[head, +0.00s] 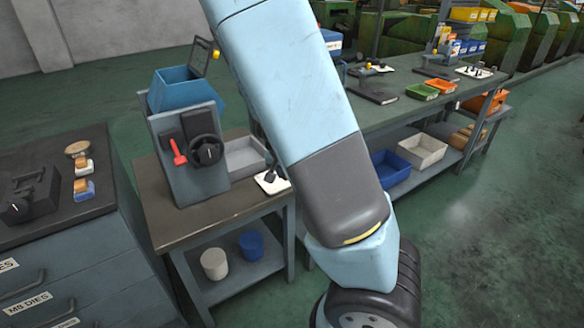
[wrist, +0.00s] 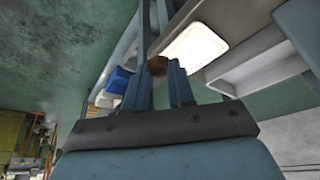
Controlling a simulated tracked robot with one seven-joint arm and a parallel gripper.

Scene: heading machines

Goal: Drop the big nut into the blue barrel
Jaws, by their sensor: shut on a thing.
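My gripper (wrist: 160,66) shows in the wrist view, with its two fingers closed on a small brown piece that I take to be the big nut (wrist: 157,64). Only part of the nut shows between the fingers. The blue barrel (head: 251,245) is a small blue cylinder standing upright on the lower shelf of the near bench, right of a similar cream barrel (head: 215,263). I cannot make out the blue barrel in the wrist view.
The bench top (head: 205,222) carries a grey machine (head: 186,150) with a handwheel, a grey bin (head: 244,157) and a white tray (head: 272,182). The tray also shows in the wrist view (wrist: 200,45).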

